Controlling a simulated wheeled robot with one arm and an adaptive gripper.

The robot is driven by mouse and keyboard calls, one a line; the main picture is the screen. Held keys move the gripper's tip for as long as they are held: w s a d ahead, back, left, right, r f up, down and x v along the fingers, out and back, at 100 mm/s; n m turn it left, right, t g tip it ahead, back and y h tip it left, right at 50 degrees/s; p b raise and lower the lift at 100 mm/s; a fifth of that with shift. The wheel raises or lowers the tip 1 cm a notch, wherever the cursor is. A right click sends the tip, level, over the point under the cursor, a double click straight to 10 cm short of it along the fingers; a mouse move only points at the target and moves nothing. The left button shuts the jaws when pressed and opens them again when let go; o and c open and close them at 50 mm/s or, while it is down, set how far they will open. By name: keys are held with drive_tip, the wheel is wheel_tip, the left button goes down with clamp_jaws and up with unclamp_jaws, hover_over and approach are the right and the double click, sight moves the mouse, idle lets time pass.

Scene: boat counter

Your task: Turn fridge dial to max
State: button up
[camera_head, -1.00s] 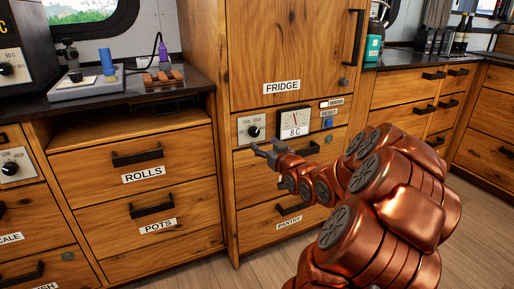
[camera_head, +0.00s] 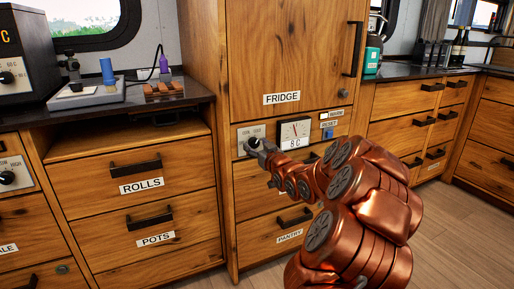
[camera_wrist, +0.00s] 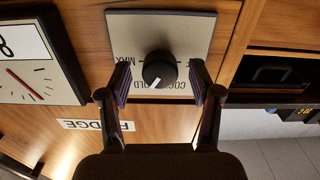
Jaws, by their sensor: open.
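The fridge dial (camera_wrist: 159,70) is a round black knob with a white pointer line on a pale plate (camera_wrist: 195,28) in the wrist view. The plate's lettering is upside down there and partly covered by the knob; "MAX" reads at its left. The pointer slants toward the lower left of that picture. My gripper (camera_wrist: 160,84) is open, one finger on each side of the knob, with a visible gap on both sides. In the head view my gripper (camera_head: 254,147) is at the dial plate (camera_head: 246,133) below the FRIDGE label, hiding most of the knob.
A gauge (camera_head: 294,132) reading 8 C sits right of the dial, with a blue RESET button (camera_head: 328,133) beyond it. The fridge door (camera_head: 285,50) is above, and a drawer handle (camera_head: 294,217) is below. Another dial (camera_head: 8,177) is at far left.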

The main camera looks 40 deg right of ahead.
drive_tip(key=shift+w, duration=0.1)
drive_tip(key=shift+c, duration=0.2)
drive_tip(key=c, duration=1.1)
drive_tip(key=shift+r+p, duration=0.15)
drive_tip(key=shift+p, duration=0.3)
drive_tip(key=shift+r+m+p, duration=0.15)
drive_tip(key=shift+m+p, duration=0.45)
drive_tip(key=shift+p, duration=0.3)
drive_tip(key=m+p, duration=0.3)
drive_tip(key=p, duration=0.1)
drive_tip(key=shift+r+p, duration=0.15)
drive_tip(key=shift+p, duration=0.15)
drive_tip(key=m+p, duration=0.3)
drive_tip(key=shift+m, duration=0.4)
drive_tip(key=shift+f+m+p, duration=0.15)
drive_tip(key=shift+m+p, duration=0.2)
drive_tip(key=shift+m, duration=0.6)
drive_tip(key=shift+f+m+p, duration=0.1)
drive_tip(key=shift+m+p, duration=0.25)
drive_tip(key=shift+m, duration=0.6)
drive_tip(key=shift+d, duration=0.1)
